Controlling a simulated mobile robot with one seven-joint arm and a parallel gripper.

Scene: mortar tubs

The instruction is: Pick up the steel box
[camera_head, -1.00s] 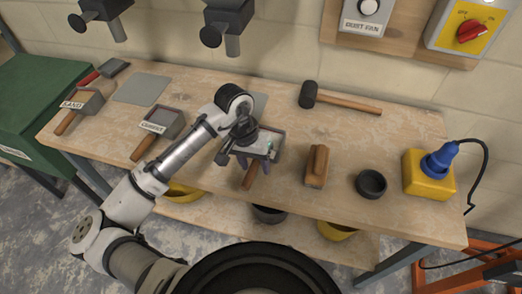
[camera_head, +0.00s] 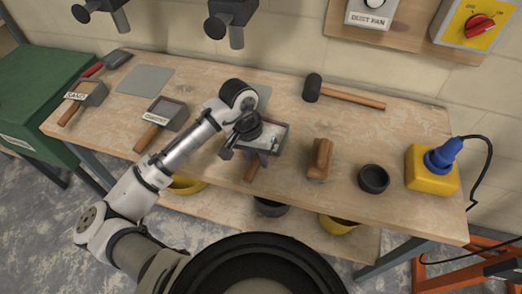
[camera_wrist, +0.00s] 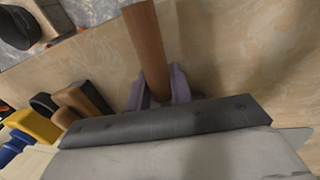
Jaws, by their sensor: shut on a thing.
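The steel box (camera_head: 284,133) is a grey open scoop-like box with a wooden handle, near the middle of the bench. It also shows in the wrist view (camera_wrist: 170,155), its grey wall across the lower part, with the wooden handle (camera_wrist: 147,40) running up from it. My gripper (camera_head: 256,157) is at the handle, close to the box wall. Its purple fingers, also in the wrist view (camera_wrist: 157,88), are shut on the handle from both sides. My arm hides part of the box in the head view. I cannot clearly tell whether the box touches the bench.
Similar boxes marked SAND (camera_head: 93,93) and CEMENT (camera_head: 167,112) lie left on the bench (camera_head: 220,180). To the right are a wooden-handled block (camera_head: 320,160), a dark cup (camera_head: 373,178) and a yellow-and-blue tool (camera_head: 430,172). A mallet (camera_head: 345,96) lies behind.

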